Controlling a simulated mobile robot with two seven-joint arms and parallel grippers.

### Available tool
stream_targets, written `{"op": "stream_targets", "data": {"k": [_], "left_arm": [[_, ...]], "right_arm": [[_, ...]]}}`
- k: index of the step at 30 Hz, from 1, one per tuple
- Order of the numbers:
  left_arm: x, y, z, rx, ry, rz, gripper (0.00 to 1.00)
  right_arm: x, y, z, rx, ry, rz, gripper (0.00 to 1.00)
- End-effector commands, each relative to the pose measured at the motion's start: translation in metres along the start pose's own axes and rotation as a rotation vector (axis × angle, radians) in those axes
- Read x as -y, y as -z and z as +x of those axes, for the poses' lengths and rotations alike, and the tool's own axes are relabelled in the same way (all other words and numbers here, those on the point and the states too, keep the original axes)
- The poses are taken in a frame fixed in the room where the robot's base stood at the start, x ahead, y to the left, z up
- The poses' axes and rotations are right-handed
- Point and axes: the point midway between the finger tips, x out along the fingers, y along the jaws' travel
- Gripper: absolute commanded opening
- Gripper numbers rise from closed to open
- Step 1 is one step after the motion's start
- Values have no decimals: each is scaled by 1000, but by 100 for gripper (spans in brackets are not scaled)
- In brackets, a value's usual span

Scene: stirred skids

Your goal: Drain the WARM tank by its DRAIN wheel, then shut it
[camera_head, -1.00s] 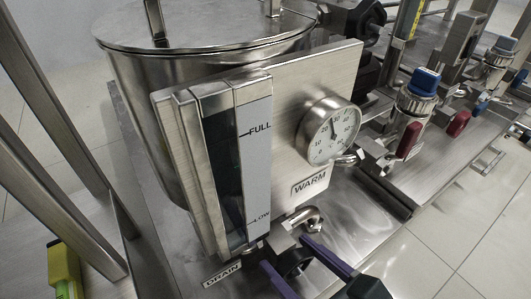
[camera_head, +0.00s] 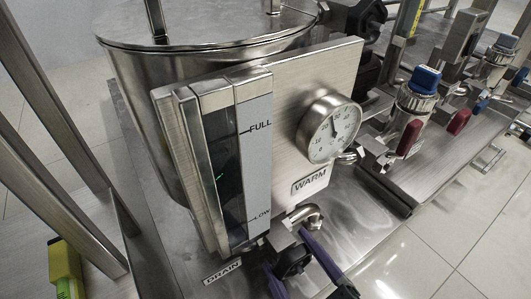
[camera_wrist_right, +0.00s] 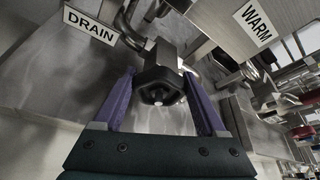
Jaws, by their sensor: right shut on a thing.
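The WARM tank (camera_head: 150,90) is a steel vessel with a lid, standing behind a steel panel. Its sight gauge (camera_head: 225,165) has a dark window with FULL and LOW marks; the liquid level is hard to make out. The DRAIN wheel (camera_head: 291,262) is a small black knob below the panel, next to the DRAIN label (camera_head: 222,272). My right gripper (camera_head: 292,268) has its purple fingers on either side of the wheel, shut on it. The right wrist view shows the wheel (camera_wrist_right: 160,86) between the fingertips (camera_wrist_right: 162,88). My left gripper is not in view.
A round dial (camera_head: 330,130) and the WARM label (camera_head: 310,182) are on the panel. Valves with red handles (camera_head: 410,137) and blue caps stand to the right. A yellow-green object (camera_head: 66,268) is at lower left. Tiled floor is free at right.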

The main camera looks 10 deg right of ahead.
Motion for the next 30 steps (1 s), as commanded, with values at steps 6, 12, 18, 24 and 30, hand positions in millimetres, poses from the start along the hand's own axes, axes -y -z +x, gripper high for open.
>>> {"op": "stream_targets", "data": {"k": [6, 12, 18, 24, 30], "left_arm": [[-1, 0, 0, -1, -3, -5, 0], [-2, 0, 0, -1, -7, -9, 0], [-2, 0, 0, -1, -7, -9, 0], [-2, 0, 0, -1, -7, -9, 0], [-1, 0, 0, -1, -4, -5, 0]], "right_arm": [[-3, 1, 0, -3, 75, -185, 18], [-4, 1, 1, -2, 134, -331, 18], [-4, 1, 0, -1, 171, -423, 18], [-4, 1, 1, 0, 193, -473, 18], [-4, 1, 0, 0, 202, -494, 18]]}}
